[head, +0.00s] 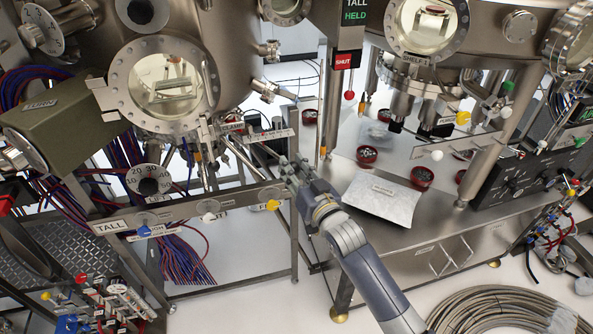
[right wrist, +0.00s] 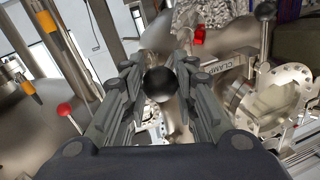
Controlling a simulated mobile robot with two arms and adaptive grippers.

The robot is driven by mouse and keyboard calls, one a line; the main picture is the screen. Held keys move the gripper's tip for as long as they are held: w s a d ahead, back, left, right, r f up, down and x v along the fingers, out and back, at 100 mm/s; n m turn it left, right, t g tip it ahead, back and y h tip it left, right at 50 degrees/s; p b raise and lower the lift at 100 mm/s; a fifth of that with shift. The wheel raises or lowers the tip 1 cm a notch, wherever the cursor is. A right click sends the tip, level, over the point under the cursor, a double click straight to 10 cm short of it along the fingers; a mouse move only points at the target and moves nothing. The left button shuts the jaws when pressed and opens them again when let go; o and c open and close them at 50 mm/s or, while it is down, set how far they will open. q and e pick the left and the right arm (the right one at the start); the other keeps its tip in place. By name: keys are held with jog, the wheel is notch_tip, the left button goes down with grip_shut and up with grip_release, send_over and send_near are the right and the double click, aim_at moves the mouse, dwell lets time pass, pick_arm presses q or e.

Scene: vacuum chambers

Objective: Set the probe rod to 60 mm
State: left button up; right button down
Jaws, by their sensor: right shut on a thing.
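My right gripper (head: 287,170) reaches in from the lower right, in front of the chamber with the large round window. In the right wrist view its two fingers (right wrist: 160,90) are closed around a black ball knob (right wrist: 160,82). In the head view a slim metal rod (head: 240,156) slopes from below the chamber toward this gripper. The knob appears to be the end of the probe rod, but the fingers hide the join. I cannot read a millimetre scale or the rod's setting. My left gripper is not in view.
A lever with a black ball (right wrist: 265,12) stands beside the CLAMP plate (right wrist: 225,62). The rail (head: 200,211) with coloured knobs runs below the gripper. A red-ball lever (head: 349,96) hangs under the SHUT sign (head: 345,62). The steel bench (head: 430,245) is at right.

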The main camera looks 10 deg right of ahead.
jog(key=c, duration=1.2)
grip_release()
jog(key=shift+c, duration=0.2)
jog(key=shift+s, duration=0.1)
jog(key=v, duration=1.2)
